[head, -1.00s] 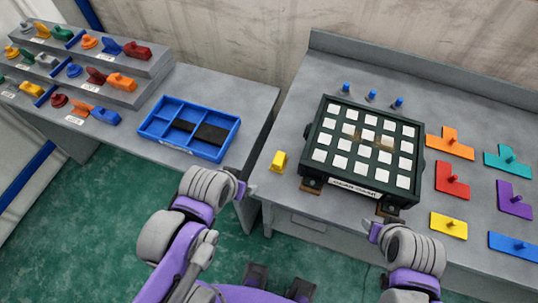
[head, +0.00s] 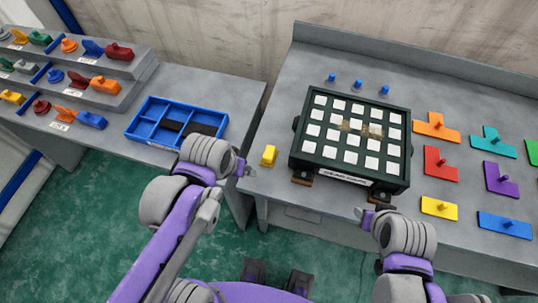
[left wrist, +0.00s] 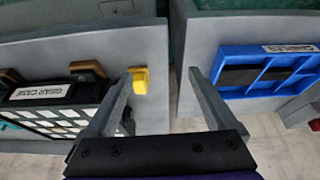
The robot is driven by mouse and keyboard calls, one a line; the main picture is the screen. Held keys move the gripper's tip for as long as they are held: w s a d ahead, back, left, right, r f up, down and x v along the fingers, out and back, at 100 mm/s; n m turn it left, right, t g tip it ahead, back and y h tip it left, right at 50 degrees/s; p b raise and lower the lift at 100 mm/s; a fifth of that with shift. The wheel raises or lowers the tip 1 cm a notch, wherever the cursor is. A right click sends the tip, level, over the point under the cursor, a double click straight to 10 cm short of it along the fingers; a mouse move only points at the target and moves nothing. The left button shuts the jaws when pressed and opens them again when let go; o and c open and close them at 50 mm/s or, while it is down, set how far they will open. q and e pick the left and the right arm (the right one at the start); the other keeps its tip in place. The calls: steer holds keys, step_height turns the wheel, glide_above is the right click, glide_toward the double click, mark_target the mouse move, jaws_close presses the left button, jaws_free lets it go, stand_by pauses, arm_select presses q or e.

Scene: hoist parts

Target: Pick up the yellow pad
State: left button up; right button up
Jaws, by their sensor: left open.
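A small yellow pad-like block (head: 268,155) stands on the right grey table, just left of the dark green case. In the left wrist view the yellow block (left wrist: 140,80) shows near the tip of one finger, between the two fingers in the picture; I cannot tell the depth gap. My left gripper (head: 245,169) is open and empty, close to the left of the block in the head view. It also shows in the left wrist view (left wrist: 158,72) with fingers spread. My right gripper (head: 363,216) is in front of the case; its jaws are too small to read.
The gear case (head: 408,170) holds a grid of white squares. A flat yellow piece with a knob (head: 438,207) lies among coloured shapes at right. A blue divided tray (head: 226,125) sits on the left table (head: 250,90). A gap separates the tables.

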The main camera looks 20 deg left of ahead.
mark_target(269, 152)
arm_select(q)
steer(key=w+d+r+g, duration=0.2)
steer(key=w+d+g, duration=0.25)
steer(key=w, duration=0.65)
steer(key=f, duration=0.7)
steer(key=d+f+b, duration=0.1)
steer(key=f, duration=0.2)
steer(key=shift+w+f, duration=0.25)
steer(key=shift+f, duration=0.15)
jaws_close()
step_height(269, 152, up, 10)
steer(key=shift+d+r+p, duration=0.1)
steer(key=shift+p, duration=0.35)
